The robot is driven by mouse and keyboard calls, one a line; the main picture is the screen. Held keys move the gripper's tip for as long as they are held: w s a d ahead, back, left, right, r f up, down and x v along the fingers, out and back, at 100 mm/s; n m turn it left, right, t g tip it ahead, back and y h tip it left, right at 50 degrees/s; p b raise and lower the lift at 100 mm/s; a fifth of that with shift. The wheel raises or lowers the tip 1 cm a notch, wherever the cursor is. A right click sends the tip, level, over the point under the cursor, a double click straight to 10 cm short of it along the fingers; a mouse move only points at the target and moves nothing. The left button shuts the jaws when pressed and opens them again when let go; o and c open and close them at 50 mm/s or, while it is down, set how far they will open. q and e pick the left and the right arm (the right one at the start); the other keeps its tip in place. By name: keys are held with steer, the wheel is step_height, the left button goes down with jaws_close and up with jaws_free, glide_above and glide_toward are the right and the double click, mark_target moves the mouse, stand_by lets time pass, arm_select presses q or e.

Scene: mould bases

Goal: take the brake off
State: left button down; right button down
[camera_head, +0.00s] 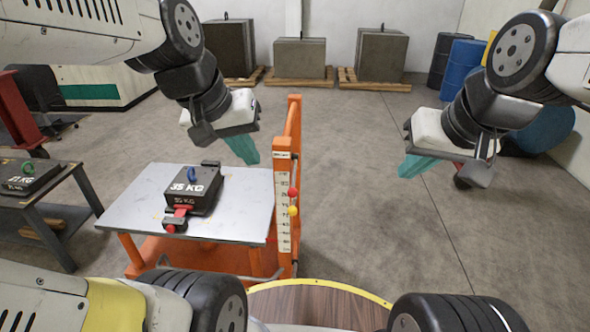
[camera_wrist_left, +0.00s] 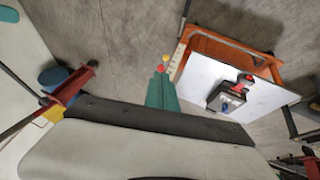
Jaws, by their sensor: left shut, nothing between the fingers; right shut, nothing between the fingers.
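An orange lift cart (camera_head: 294,150) with a grey top plate (camera_head: 240,215) stands in front of me. Its upright post carries a white scale (camera_head: 284,220) with a red ball (camera_head: 292,193) and a yellow ball (camera_head: 292,211). Low by the cart's near right corner is a grey bar (camera_head: 268,278); I cannot tell whether it is the brake. My left gripper (camera_head: 245,152) is shut and empty, in the air near the post; its teal fingers show in the left wrist view (camera_wrist_left: 162,92). My right gripper (camera_head: 414,167) is shut and empty over open floor.
A dark 35 KG block (camera_head: 192,190) sits on the plate, with a red-and-black clamp (camera_head: 174,219) at its near side. Another table (camera_head: 45,195) with a weight stands left. Blocks on pallets (camera_head: 300,82) and blue drums (camera_head: 462,68) stand behind. Floor right of the cart is clear.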

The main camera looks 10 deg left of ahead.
arm_select(q)
steer(key=w+f+n+g+h, duration=0.2)
steer(key=w+f+n+g, duration=0.1)
steer(key=w, duration=0.5)
steer(key=n+h, duration=0.5)
steer(key=n, duration=0.3)
glide_toward(294, 176)
steer(key=s+a+r, duration=0.1)
steer(key=s, duration=0.4)
steer(key=w+a+f+n+t+h, duration=0.1)
steer(key=w+a+f+n+h, duration=0.1)
steer(key=f, duration=0.6)
steer(key=w+a+n, duration=0.1)
steer(key=w, duration=0.1)
steer(key=shift+w+a+f+n+h, duration=0.3)
steer(key=shift+w+f+n, duration=0.05)
steer(key=shift+f+n, duration=0.05)
steer(key=x, duration=1)
steer(key=shift+d+f, duration=0.1)
steer(key=shift+d, duration=0.1)
steer(key=r, duration=0.1)
steer(key=s+r, duration=0.1)
steer(key=r, duration=0.1)
steer(key=shift+s+d+r, duration=0.2)
steer(key=shift+s+r, duration=0.15)
steer(key=shift+s, duration=0.05)
